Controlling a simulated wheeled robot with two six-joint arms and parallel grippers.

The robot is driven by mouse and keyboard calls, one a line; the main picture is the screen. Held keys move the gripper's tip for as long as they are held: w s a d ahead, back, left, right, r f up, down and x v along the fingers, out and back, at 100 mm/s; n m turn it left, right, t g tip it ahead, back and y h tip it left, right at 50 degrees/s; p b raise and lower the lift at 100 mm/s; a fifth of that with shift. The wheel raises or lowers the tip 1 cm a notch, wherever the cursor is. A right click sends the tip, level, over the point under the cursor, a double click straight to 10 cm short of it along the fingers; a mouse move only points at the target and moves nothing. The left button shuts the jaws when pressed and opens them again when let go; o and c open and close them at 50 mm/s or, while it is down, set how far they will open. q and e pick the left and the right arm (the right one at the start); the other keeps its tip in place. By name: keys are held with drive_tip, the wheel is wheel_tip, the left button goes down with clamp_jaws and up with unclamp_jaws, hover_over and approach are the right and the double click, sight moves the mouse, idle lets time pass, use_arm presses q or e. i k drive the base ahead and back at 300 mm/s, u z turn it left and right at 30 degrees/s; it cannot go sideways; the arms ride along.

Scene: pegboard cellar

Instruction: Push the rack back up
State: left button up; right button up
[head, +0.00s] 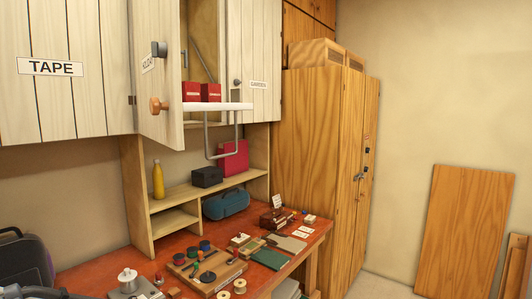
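The rack (240,106) is a thin white shelf that hangs in front of the open middle wall cabinet, low at its bottom edge. Two red boxes (200,92) with pale labels stand on it. A grey U-shaped bar (206,138) hangs below the shelf, in front of the lower shelf unit. A slanted grey arm (203,60) shows inside the cabinet. The open cabinet door (160,80) partly hides the rack's left side. Neither of my grippers can be made out; dark shapes at the bottom left edge are too cut off to tell.
The door's wooden knob (155,105) sticks out left of the rack. A red workbench (95,275) below carries spools, blocks and small tools. A yellow bottle (158,180) and a black box (207,177) stand on the shelf unit. Floor shows at right.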

sight(235, 105)
drive_tip(key=z, duration=0.65)
drive_tip(key=i, duration=2.35)
drive_tip(key=u, duration=1.05)
drive_tip(key=i, duration=0.85)
drive_tip(key=u, duration=0.6)
